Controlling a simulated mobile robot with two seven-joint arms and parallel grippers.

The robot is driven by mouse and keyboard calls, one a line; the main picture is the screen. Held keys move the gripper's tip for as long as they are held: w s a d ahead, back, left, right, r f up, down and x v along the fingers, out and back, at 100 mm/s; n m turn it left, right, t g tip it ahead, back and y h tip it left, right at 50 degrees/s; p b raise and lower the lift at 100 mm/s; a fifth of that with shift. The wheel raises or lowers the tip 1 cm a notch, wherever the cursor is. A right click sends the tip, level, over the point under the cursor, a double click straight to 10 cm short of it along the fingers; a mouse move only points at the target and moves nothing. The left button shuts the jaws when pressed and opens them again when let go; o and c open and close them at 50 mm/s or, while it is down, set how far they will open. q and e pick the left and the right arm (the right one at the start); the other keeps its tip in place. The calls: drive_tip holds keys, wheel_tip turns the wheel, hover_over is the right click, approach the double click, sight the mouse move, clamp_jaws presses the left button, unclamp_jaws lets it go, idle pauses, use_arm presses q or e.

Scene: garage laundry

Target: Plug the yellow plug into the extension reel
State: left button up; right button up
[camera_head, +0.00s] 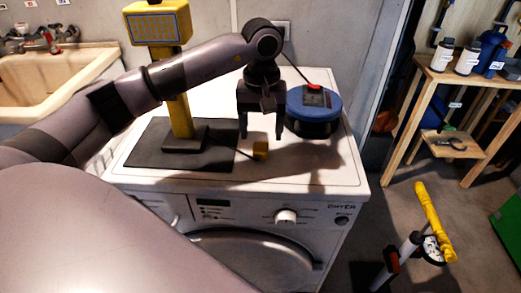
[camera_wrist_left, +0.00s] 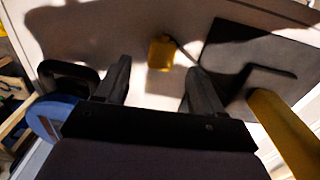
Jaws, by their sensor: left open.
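The yellow plug (camera_head: 260,150) lies on the white dryer top, beside the dark mat's right edge, with a dark cable running from it to the left. It also shows in the left wrist view (camera_wrist_left: 160,53), beyond and between the fingertips. The blue extension reel (camera_head: 314,106) sits on the dryer to the right of my gripper, with a red part and a dark panel on top. It shows partly in the left wrist view (camera_wrist_left: 50,119) at the left. My left gripper (camera_head: 262,133) is open and empty, pointing down above and behind the plug. My right gripper is not in view.
A yellow work lamp (camera_head: 178,95) stands on the dark mat (camera_head: 137,150) left of the plug. The dryer's (camera_head: 300,178) front right top is clear. A wooden shelf (camera_head: 425,95) with bottles stands at right, a sink (camera_head: 50,75) at far left.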

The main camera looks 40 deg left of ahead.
sight(261, 146)
use_arm(q)
wheel_tip(261, 146, down, 5)
drive_tip(key=shift+a+f+p, duration=0.1)
drive_tip(key=shift+p, duration=0.25)
drive_tip(key=c, duration=1.1)
